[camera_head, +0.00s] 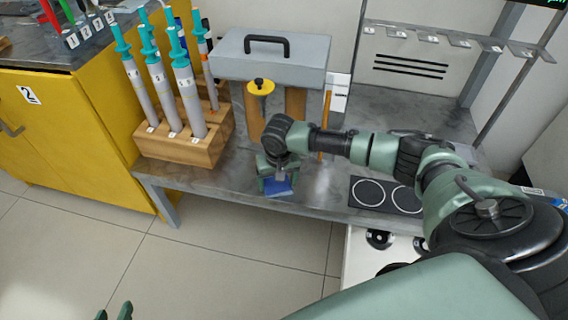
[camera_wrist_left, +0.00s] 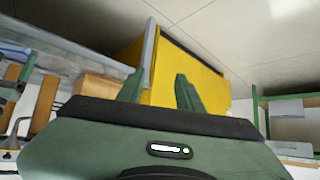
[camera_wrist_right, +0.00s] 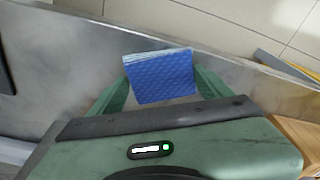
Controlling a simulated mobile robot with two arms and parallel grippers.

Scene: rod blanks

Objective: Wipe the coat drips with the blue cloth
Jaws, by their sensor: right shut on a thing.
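The blue cloth (camera_head: 279,187) is in my right gripper (camera_head: 275,178), low over the front edge area of the metal bench. In the right wrist view the folded blue cloth (camera_wrist_right: 163,75) sits between the two fingers of my right gripper (camera_wrist_right: 161,84). Whether the cloth touches the bench is hard to tell. A pale, hazy smear (camera_head: 322,184) shows on the bench top just right of the cloth, possibly the coat drips. My left gripper (camera_head: 114,312) shows only its fingertips at the bottom edge. In the left wrist view it is open and empty (camera_wrist_left: 160,88).
A wooden rack (camera_head: 185,150) of numbered teal-capped tubes stands left on the bench. A grey box (camera_head: 272,62) with a black handle and a yellow-topped cylinder (camera_head: 259,100) are behind. A black two-ring plate (camera_head: 385,194) lies right. A yellow cabinet (camera_head: 75,130) stands left; the floor is clear.

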